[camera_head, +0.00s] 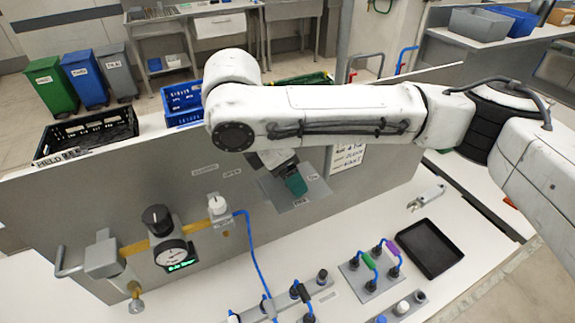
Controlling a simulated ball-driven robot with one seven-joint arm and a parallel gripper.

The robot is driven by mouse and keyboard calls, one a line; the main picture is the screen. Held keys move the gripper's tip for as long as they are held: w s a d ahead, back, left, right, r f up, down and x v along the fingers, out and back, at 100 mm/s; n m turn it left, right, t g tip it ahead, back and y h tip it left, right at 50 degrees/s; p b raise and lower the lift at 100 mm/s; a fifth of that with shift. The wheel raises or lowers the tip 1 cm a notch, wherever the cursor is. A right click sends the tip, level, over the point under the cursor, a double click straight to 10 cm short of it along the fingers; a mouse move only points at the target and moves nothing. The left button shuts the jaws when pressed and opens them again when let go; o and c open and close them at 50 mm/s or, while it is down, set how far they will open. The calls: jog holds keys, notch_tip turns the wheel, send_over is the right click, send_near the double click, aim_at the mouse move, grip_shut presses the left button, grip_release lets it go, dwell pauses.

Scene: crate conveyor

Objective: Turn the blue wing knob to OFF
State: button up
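My gripper (276,160) shows only in part below my white arm, in front of a grey plate (311,193) on the upright panel. My arm hides most of it, and I cannot tell how its fingers stand. A dark teal block (296,184) is at the plate, right below the gripper. I cannot make out whether it is the wing knob or whether the gripper touches it. No blue wing knob with an OFF mark is clearly visible. The small label under the plate is too small to read.
A black round knob (156,219), a gauge (172,254) and a white knob (218,205) are on the panel's left. A blue hose (256,262) runs down to the bench. A black tray (430,248) and cable sockets (371,277) are at the lower right.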

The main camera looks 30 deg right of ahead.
jog(key=o, duration=1.1)
jog(key=shift+c, duration=0.2)
jog(key=shift+f+b, duration=0.1)
jog(key=shift+b, duration=0.25)
